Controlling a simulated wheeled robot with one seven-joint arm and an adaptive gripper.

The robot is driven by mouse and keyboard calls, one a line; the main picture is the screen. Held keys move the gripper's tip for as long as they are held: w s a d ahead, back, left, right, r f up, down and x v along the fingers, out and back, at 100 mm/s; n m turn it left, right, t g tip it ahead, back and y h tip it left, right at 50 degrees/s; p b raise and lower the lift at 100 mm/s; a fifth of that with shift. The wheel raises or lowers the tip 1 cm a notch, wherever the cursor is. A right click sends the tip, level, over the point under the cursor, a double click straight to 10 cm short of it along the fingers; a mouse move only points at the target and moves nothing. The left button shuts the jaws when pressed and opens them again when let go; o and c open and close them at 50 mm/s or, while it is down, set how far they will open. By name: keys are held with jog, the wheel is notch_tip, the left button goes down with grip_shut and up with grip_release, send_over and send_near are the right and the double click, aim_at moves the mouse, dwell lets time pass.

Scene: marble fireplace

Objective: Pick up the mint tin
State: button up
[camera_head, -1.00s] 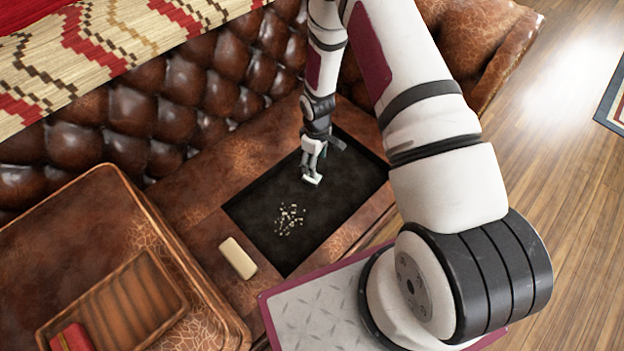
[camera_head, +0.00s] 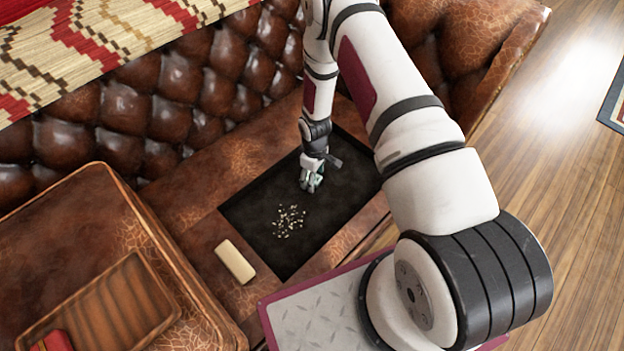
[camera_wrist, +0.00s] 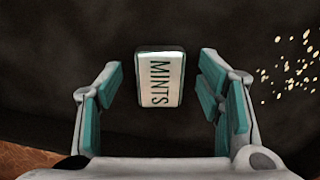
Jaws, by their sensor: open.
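The mint tin (camera_wrist: 160,80) is a small pale box with a dark edge and "MINTS" in dark letters. In the wrist view it lies on the dark surface between the two finger pads of my gripper (camera_wrist: 161,88). There is a gap between the tin and the pads on both sides. My gripper is open and empty. In the head view my gripper (camera_head: 311,183) is low over the black mat (camera_head: 330,225), and I cannot make out the tin there, as the fingers cover that spot.
Pale crumbs (camera_head: 289,221) lie scattered on the mat near my gripper. A cream bar (camera_head: 235,261) lies on the leather left of the mat. A brown leather block with a wooden tray (camera_head: 100,310) stands at lower left. The tufted sofa back (camera_head: 170,75) rises behind.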

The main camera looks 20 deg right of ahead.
jog(key=c, duration=1.2)
jog(key=shift+r, duration=0.1)
jog(key=shift+c, duration=0.2)
